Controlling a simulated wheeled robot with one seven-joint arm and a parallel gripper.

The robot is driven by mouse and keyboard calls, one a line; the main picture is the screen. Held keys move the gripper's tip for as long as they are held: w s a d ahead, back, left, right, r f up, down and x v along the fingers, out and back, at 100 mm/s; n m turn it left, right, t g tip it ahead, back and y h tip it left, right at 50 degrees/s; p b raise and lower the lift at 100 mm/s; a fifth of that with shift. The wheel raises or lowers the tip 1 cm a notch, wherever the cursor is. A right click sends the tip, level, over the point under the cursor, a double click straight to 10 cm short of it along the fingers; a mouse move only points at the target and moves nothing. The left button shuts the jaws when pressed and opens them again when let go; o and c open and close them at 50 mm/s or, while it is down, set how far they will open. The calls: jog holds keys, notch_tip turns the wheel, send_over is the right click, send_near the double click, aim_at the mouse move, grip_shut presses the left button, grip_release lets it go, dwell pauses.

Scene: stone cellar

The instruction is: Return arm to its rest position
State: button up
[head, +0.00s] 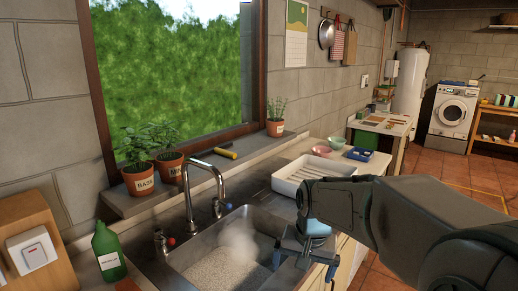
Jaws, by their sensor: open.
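My arm (395,215) reaches in from the right edge of the head view. It extends over the counter toward the front right of the sink. My gripper (302,266) points downward at the sink's right rim, with its jaws apart. I see nothing held between the jaws. How high they are above the rim is hard to tell. The steel sink (178,262) holds a pale, grainy or foamy mass (225,266) on its bottom. My arm and gripper hide part of the sink's right side and the counter behind it.
A curved faucet (205,170) rises behind the sink. A green bottle (108,252) stands at its left. A white dish rack (310,172) sits behind my gripper, near two bowls (322,152) and a blue box (364,140). Potted herbs (138,178) line the sill. Tiled floor (450,185) is open at right.

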jog(key=s+d+n, duration=0.1)
jog(key=s+d, duration=0.1)
jog(key=s, duration=0.5)
jog(key=s+d+n, duration=0.1)
jog(key=s+d, duration=0.2)
jog(key=s, duration=0.5)
jog(key=shift+f+n+t+h, duration=0.25)
jog(key=shift+n+t+h, duration=0.05)
jog(key=shift+n+t, duration=0.1)
